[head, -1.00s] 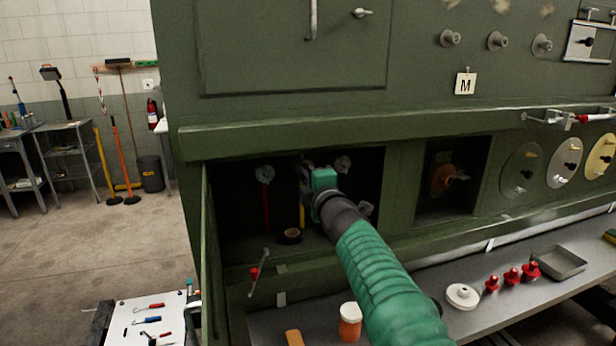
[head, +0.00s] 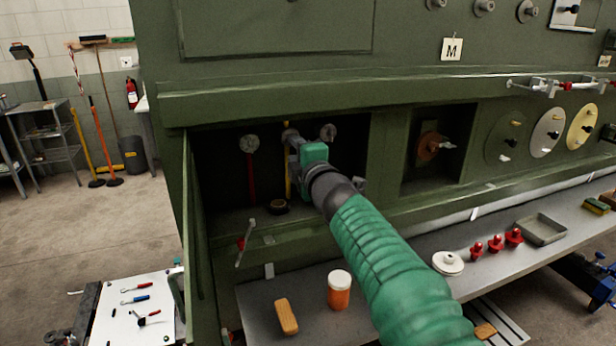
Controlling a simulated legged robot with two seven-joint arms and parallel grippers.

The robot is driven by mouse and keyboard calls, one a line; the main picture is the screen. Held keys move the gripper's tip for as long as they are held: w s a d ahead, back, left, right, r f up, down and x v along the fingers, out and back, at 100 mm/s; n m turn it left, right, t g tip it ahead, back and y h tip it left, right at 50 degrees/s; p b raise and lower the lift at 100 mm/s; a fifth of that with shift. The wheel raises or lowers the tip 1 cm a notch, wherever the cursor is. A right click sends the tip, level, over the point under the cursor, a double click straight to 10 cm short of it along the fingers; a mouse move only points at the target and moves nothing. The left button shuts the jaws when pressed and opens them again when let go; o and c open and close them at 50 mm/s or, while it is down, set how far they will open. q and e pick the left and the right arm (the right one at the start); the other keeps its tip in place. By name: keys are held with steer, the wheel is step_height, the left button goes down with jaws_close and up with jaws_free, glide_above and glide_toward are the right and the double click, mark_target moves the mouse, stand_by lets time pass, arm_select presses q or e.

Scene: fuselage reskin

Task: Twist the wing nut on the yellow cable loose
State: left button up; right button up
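The yellow cable (head: 287,176) hangs in the dark open recess of the green panel, between a red cable (head: 251,178) on its left and another round fitting (head: 328,132) on its right. A round grey fitting (head: 288,134) sits at the top of the yellow cable. My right gripper (head: 292,141) reaches into the recess with its grey fingers at this fitting. The fingers cover most of it, so the wing nut does not show clearly. I cannot tell whether the fingers are closed on it. My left gripper is out of view.
A round fitting (head: 249,144) tops the red cable. A dark ring (head: 278,208) lies on the recess floor, with a red-handled lever (head: 243,243) below left. The shelf holds an orange jar (head: 339,292), a wooden block (head: 286,316), a white disc (head: 447,263) and red knobs (head: 495,243).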

steer(key=b+v, duration=0.5)
steer(key=v, duration=0.8)
steer(key=shift+o, duration=0.2)
steer(key=shift+a, duration=0.1)
